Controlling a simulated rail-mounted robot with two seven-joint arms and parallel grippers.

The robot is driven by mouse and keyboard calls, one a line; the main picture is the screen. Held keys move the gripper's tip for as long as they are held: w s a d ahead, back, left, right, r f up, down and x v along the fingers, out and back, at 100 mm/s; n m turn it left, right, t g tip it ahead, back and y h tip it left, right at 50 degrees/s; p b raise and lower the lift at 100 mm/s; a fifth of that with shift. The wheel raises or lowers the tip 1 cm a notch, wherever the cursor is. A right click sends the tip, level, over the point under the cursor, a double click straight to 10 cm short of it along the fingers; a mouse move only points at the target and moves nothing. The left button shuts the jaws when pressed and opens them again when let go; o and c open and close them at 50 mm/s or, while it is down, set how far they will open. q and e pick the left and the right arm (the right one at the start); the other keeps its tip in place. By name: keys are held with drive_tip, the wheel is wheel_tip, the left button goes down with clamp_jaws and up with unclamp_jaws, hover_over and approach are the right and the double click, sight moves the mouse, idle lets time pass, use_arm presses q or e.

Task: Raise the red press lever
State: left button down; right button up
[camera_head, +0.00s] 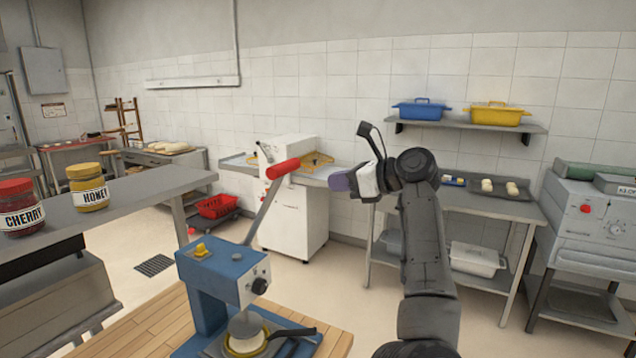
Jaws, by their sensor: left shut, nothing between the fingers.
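The press lever has a red grip (283,168) on a grey rod (262,210). The rod slants up and to the right from the blue press (215,262), which stands on a wooden worktop. Under the press head is a round plate with a yellow rim (246,342) and a black handle.
A honey jar (90,190) and a cherry jar (20,210) stand on a grey shelf at the left. A white machine (292,215) stands behind the lever. A steel table (490,203) and an oven (590,225) are at the right.

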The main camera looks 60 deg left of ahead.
use_arm(q)
drive_tip(key=v, duration=0.3)
drive_tip(key=shift+w+d, duration=0.2)
drive_tip(key=shift+d, duration=0.1)
idle(0.6)
